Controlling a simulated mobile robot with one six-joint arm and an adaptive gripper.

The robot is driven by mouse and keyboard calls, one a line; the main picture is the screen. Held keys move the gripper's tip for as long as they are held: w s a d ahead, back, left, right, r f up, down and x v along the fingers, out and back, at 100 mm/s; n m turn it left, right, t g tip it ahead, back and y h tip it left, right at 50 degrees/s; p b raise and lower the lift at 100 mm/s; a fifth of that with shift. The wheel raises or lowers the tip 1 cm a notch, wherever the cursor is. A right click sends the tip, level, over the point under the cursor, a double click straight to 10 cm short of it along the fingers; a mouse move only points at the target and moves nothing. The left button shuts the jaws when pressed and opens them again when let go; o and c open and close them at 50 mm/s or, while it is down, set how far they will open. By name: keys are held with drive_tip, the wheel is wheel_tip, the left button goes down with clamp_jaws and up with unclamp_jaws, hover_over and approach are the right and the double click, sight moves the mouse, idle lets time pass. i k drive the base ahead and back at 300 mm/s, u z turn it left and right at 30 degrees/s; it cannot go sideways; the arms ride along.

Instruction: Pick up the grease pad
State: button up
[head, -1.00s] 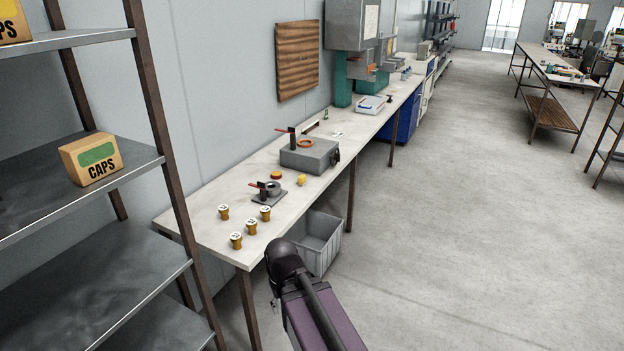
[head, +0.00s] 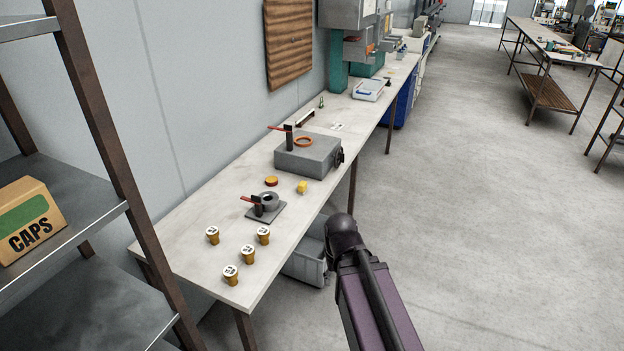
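A small yellow block (head: 302,187) and a low round red-and-yellow disc (head: 271,181) lie close together on the white workbench (head: 185,235). Either could be the grease pad; I cannot tell which from this view. Both are between the small black-and-grey fixture with a red lever (head: 265,207) and the larger grey box. A dark and purple link of my arm shows at the lower middle, right of the bench edge and apart from both items. My gripper is not in view.
Several amber cups with white lids (head: 248,252) stand at the bench's near end. A grey box with a red lever and orange ring (head: 308,157) is farther back. A grey bin (head: 305,263) sits below. A shelf with a CAPS box (head: 30,222) is left.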

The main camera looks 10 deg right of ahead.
sight(302, 186)
drive_tip(key=z, duration=0.1)
drive_tip(key=i, duration=1.05)
drive_tip(key=u, duration=0.15)
